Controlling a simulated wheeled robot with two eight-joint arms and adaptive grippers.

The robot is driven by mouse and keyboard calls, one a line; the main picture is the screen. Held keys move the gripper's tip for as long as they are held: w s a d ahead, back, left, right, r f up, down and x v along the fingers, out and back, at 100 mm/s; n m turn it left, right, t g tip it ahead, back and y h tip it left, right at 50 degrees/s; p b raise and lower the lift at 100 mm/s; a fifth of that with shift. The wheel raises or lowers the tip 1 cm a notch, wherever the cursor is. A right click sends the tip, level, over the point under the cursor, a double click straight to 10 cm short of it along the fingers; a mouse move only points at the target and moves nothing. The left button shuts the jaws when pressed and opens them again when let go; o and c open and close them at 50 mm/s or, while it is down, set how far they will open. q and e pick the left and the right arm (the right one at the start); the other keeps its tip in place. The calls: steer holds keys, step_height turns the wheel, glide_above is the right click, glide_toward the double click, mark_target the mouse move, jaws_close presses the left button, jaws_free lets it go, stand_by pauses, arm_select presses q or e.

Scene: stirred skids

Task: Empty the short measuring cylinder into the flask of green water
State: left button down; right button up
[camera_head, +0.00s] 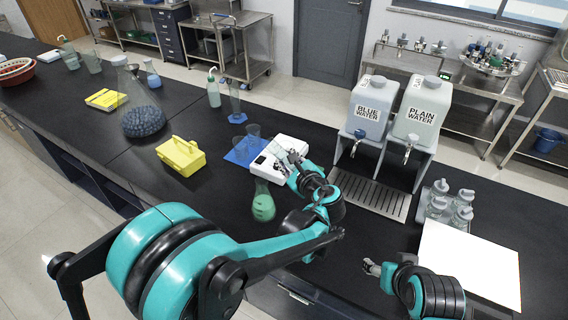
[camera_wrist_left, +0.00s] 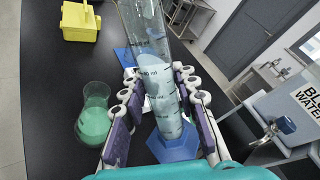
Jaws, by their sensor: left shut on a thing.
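My left gripper (camera_head: 292,164) is shut on a clear measuring cylinder (camera_wrist_left: 160,70) with printed ml marks and a blue six-sided base (camera_wrist_left: 173,146). In the left wrist view its fingers (camera_wrist_left: 157,105) lie on both sides of the cylinder. Pale liquid seems to fill its lower part. In the head view the cylinder is faint and partly hidden by the gripper. The flask of green water (camera_head: 263,205) stands upright on the bench, close to the left gripper; it also shows in the left wrist view (camera_wrist_left: 93,124). My right gripper (camera_head: 372,267) is low at the right, its opening unclear.
A white device (camera_head: 290,142) and a blue mat (camera_head: 234,157) with beakers lie behind the flask. A taller cylinder (camera_head: 236,104) stands farther back. A yellow box (camera_head: 181,157) is left. Blue water (camera_head: 367,108) and plain water (camera_head: 422,110) dispensers stand right, above a drip grate (camera_head: 370,195).

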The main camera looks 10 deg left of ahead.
arm_select(q)
steer(key=shift+d, duration=0.1)
stand_by(0.3)
steer(key=shift+d+f+n+h, duration=0.15)
steer(key=shift+f+n+h, duration=0.05)
steer(key=shift+n+h, duration=0.2)
steer(key=shift+w, duration=0.1)
steer(key=shift+d+f+n, duration=0.2)
steer(key=shift+f+n, duration=0.1)
steer(key=shift+n, duration=0.1)
steer(key=shift+f+h, duration=0.1)
steer(key=shift+h, duration=0.2)
steer(key=shift+d+f+n, duration=0.15)
steer(key=shift+f+n, duration=0.15)
steer(key=shift+d+f+n+h, duration=0.1)
steer(key=shift+f+n+h, duration=0.25)
steer(key=shift+h, duration=0.15)
